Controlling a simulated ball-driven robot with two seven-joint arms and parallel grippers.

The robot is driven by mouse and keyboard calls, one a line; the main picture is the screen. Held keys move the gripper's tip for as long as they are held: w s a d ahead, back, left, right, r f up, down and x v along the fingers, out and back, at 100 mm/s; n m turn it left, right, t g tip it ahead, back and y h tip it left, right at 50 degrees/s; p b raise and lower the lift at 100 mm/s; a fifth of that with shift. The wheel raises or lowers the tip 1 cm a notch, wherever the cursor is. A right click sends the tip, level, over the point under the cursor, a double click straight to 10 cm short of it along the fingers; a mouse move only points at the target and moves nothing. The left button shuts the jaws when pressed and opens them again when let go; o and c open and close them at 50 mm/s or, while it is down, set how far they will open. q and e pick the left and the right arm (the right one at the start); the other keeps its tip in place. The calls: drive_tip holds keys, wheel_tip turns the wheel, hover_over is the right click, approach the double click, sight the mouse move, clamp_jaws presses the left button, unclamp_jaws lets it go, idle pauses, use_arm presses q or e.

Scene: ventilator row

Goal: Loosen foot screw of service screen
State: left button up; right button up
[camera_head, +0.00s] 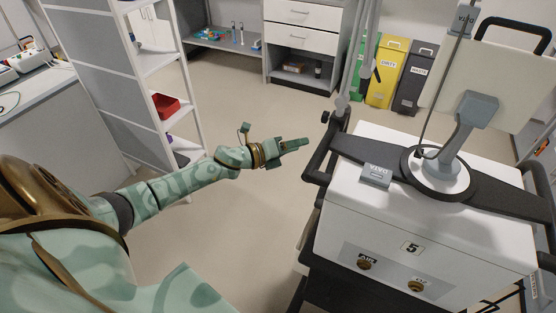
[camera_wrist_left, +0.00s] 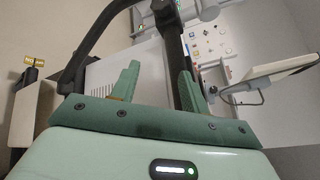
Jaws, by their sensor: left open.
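My left gripper (camera_head: 295,146) reaches in from the left, to the left of the white ventilator cart (camera_head: 345,215), apart from its black handle (camera_head: 313,165). In the left wrist view its two green fingers (camera_wrist_left: 158,88) stand apart with nothing held between them. A pale screen (camera_head: 490,65) stands on a grey arm above the cart's round black and white foot (camera_head: 437,178). A screen on an arm also shows in the left wrist view (camera_wrist_left: 280,66). A small black knob (camera_head: 325,117) sits by the pole at the cart's back left corner. I cannot tell which part is the foot screw.
A white shelf rack (camera_head: 152,62) with a red bin (camera_head: 165,105) stands at the left. Yellow (camera_head: 387,72) and dark grey (camera_head: 414,78) waste bins stand behind the cart. White drawers (camera_head: 300,40) are at the back. The floor between rack and cart is clear.

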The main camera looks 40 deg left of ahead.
use_arm(q)
wheel_tip(320, 180, down, 5)
drive_tip(key=s+a+n+y, duration=0.1)
drive_tip(key=s+n+y, duration=0.1)
drive_tip(key=n, duration=0.2)
drive_tip(key=shift+s+a+f, duration=0.15)
drive_tip(key=shift+s+a, duration=0.05)
drive_tip(key=shift+a, duration=0.15)
